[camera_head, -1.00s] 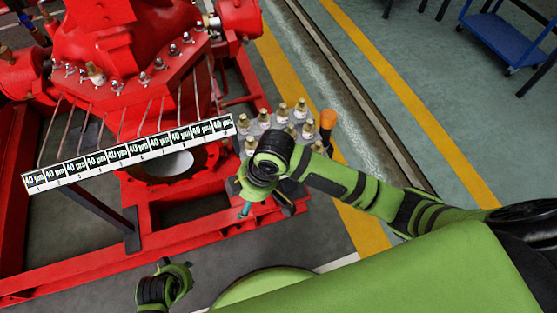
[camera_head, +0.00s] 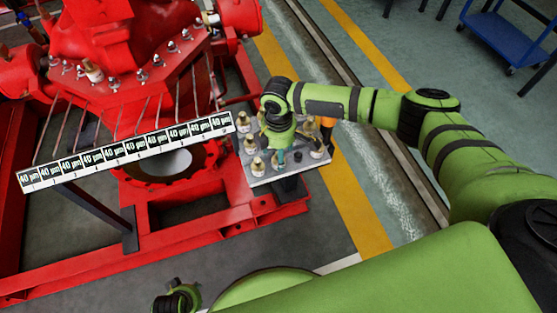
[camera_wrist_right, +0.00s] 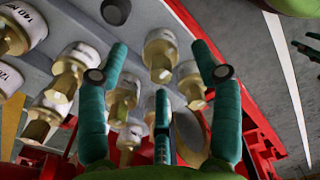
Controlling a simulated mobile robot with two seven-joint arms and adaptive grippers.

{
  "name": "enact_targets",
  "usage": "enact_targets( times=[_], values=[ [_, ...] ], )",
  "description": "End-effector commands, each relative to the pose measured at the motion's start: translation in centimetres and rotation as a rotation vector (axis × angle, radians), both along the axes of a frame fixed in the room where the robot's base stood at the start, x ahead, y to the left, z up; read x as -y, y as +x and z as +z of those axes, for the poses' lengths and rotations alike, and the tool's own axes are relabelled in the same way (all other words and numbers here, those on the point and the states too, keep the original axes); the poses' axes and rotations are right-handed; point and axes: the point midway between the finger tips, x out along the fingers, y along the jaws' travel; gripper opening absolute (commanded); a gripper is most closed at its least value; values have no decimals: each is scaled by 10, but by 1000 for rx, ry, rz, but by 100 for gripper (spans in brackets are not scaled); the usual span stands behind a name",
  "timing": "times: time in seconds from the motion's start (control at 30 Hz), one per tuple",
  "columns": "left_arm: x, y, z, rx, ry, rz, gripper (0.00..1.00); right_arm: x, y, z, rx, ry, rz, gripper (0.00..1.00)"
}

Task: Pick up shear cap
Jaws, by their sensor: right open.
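Several shear caps, brass-topped with white labelled bodies, stand on a grey tray (camera_head: 290,174) beside the red machine. One cap (camera_head: 257,165) is at the tray's front left. My right gripper (camera_head: 284,155) is over the middle of the tray, hiding some caps. In the right wrist view, its teal fingers (camera_wrist_right: 160,75) are spread open and empty. One cap (camera_wrist_right: 160,56) appears between the fingertips, with others around it. Contact cannot be told. Part of my left arm's end (camera_head: 178,298) shows at the bottom edge; its fingers are not clear.
The red pumpset (camera_head: 120,55) with studs and pipes fills the left. A strip of "40 µm" labels (camera_head: 130,152) stands before it. An orange object (camera_head: 328,122) is at the tray's back right. A blue cart (camera_head: 505,35) stands far right; the floor between is clear.

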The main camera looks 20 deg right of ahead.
Motion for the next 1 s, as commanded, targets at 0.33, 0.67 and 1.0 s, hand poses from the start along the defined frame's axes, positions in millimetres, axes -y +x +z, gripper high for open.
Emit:
enact_targets(
  times=[0.33,0.67,1.0],
  values=[
    [0,-3,3,-18,1,3,40,0,-1,-14,0,0,0,65],
    [0,-3,3,-17,2,3,40,0,-1,-15,-1,0,0,4],
    [0,-2,5,-12,1,3,40,0,0,-9,0,2,0,4]
  ],
)
